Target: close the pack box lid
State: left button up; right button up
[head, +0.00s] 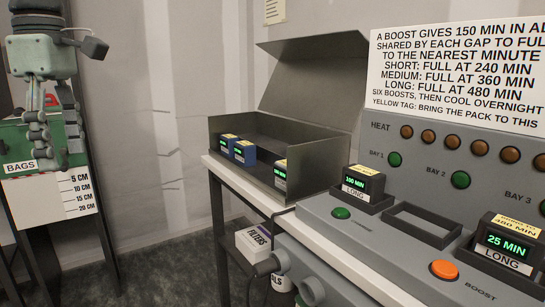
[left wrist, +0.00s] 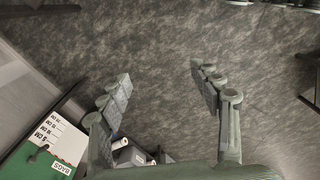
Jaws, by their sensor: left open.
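The pack box (head: 238,173) is a grey open-topped box at the far left end of the bench. Its lid (head: 318,75) stands raised at the back, tilted up and open. Two blue packs (head: 244,153) and a darker pack (head: 280,173) with yellow tops sit inside the box. My left gripper (head: 58,148) hangs at the far left of the head view, well away from the box, with its fingers down. In the left wrist view its fingers (left wrist: 160,82) are spread with only floor between them. My right gripper is not in view.
A green bin labelled BAGS (head: 38,148) with a centimetre card stands behind my left gripper. Right of the box, the charging console (head: 360,235) holds black packs at its bays (head: 363,185). A FILTERS carton (head: 254,245) sits below. Open floor lies between bin and bench.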

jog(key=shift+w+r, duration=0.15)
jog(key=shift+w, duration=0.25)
